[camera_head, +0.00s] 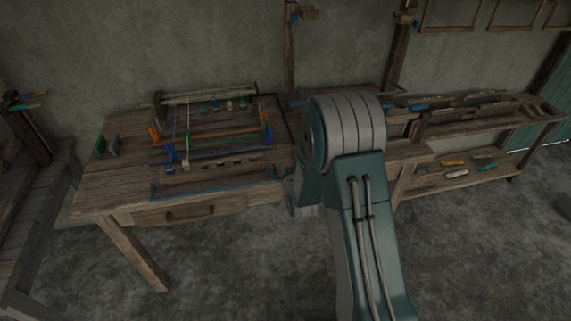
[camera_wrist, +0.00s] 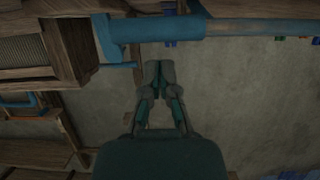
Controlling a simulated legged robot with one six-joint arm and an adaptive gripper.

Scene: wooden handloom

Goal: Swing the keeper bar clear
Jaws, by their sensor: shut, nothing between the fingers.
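In the wrist view a thick blue bar (camera_wrist: 220,27) runs across the top, with a heavier blue block at its left end and a thin blue pin (camera_wrist: 118,66) below it. I take this bar to be the keeper bar, but cannot be sure. My gripper (camera_wrist: 158,68) is shut and empty, its fingertips just below the bar in the picture. I cannot tell whether they touch it. In the head view my arm hides the gripper. Blue rod parts (camera_head: 394,87) show just behind the arm there.
A wooden workbench (camera_head: 120,190) on the left carries the small loom frame, coloured parts and a blue rod (camera_head: 220,194) along its front. A longer bench with a lower shelf (camera_head: 500,167) holding several coloured tools stands on the right. The floor in front is clear.

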